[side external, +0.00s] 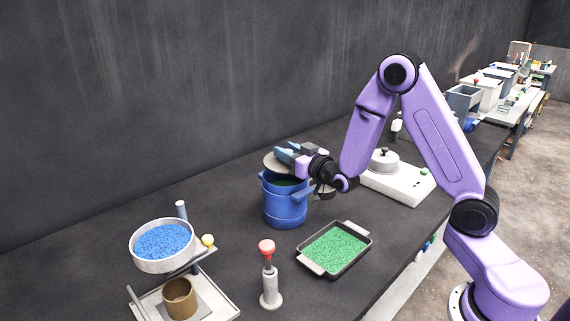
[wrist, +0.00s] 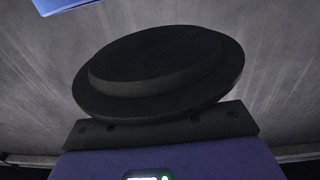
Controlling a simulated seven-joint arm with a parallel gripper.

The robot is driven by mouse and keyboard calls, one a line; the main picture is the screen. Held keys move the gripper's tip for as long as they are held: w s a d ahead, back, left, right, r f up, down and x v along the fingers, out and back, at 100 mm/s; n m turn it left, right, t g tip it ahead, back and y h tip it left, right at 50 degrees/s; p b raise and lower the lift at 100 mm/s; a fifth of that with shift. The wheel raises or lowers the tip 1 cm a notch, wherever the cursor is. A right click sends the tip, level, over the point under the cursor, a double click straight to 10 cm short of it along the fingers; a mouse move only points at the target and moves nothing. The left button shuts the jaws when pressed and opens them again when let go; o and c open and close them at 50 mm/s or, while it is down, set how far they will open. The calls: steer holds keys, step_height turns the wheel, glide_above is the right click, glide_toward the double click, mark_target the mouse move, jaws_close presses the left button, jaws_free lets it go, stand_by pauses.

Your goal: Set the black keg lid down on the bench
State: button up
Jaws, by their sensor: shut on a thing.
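The keg lid (side external: 273,165) is a flat disc at the keg's top in the side view, tilted and looking grey there. In the wrist view the lid (wrist: 160,68) is black with a raised step and fills the middle. My gripper (side external: 284,155) is shut on the lid, with its fingers over the keg's rim area. The blue keg (side external: 285,207) stands upright on the dark bench (side external: 215,225), its top open with dark green showing inside. I cannot tell whether the lid touches the keg's rim. The grip contact is partly hidden.
A tray of green grains (side external: 335,248) lies right of the keg. A red-topped post (side external: 268,275) and a sieve with blue grains (side external: 163,242) stand in front and left. A white device (side external: 400,183) sits behind my wrist. The bench left of the keg is clear.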

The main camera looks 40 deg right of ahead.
mark_target(285, 164)
steer(key=shift+w+f, duration=0.35)
steer(key=shift+f, duration=0.05)
steer(key=shift+w+f, duration=0.3)
steer(key=shift+f, duration=1.35)
steer(key=shift+f, duration=0.15)
steer(key=o, duration=1.1)
steer(key=shift+c, duration=0.2)
steer(key=shift+s+a, duration=0.15)
steer(key=shift+s, duration=3.6)
